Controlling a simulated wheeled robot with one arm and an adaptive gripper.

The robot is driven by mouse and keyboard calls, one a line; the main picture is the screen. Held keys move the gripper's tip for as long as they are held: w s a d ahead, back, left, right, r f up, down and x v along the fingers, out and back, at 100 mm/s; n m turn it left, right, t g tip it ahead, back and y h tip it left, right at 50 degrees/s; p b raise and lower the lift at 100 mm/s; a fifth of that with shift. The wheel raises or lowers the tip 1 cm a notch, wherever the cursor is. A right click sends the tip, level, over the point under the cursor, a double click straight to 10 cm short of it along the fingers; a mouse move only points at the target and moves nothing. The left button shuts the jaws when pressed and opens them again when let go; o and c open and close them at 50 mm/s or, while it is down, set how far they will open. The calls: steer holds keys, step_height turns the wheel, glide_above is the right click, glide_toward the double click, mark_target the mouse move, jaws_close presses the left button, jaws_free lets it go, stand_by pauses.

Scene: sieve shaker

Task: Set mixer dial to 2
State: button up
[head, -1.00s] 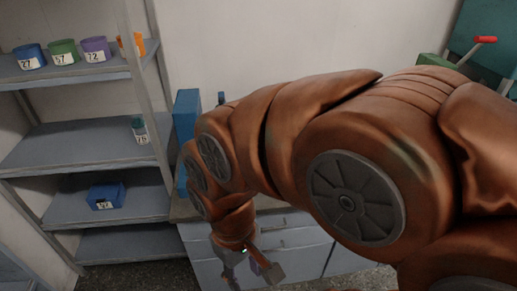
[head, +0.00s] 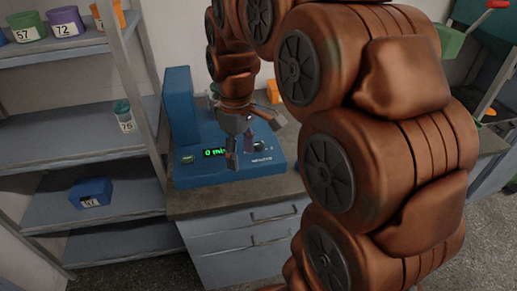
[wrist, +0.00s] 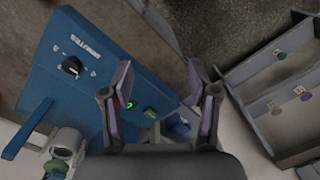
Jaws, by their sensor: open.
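The blue mixer (head: 215,177) sits on a bench, with a tall column at its left rear and a green lit display (head: 214,152) that seems to read 0 min. In the wrist view, its dark dial (wrist: 72,66) with a pale pointer sits on the blue panel (wrist: 85,95), left of my fingers. My gripper (head: 254,141) is open and empty above the mixer's front, partly covering the panel. In the wrist view my two fingers (wrist: 160,82) are spread apart, and neither visibly touches the dial.
A grey shelf rack (head: 85,148) stands left of the bench, holding labelled tubs and a blue bin (head: 90,193). The bench (head: 200,207) has drawers below. An orange object (head: 273,91) lies behind the mixer. My arm hides much of the right side.

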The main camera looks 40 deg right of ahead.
mark_target(259, 144)
steer(key=w+d+f+n+b, duration=0.1)
steer(key=w+d, duration=0.2)
steer(key=d, duration=0.1)
steer(key=w+d+f+n+b, duration=0.1)
steer(key=w+d+b, duration=0.1)
steer(key=w+d, duration=0.2)
steer(key=w+d+f+n+b, duration=0.1)
steer(key=w+d, duration=0.3)
steer(key=d, duration=0.1)
steer(key=shift+w+d+f+n+t, duration=0.1)
steer(key=shift+w+f+n+t, duration=0.2)
steer(key=shift+f+t, duration=0.1)
steer(key=shift+f, duration=3.85)
jaws_close()
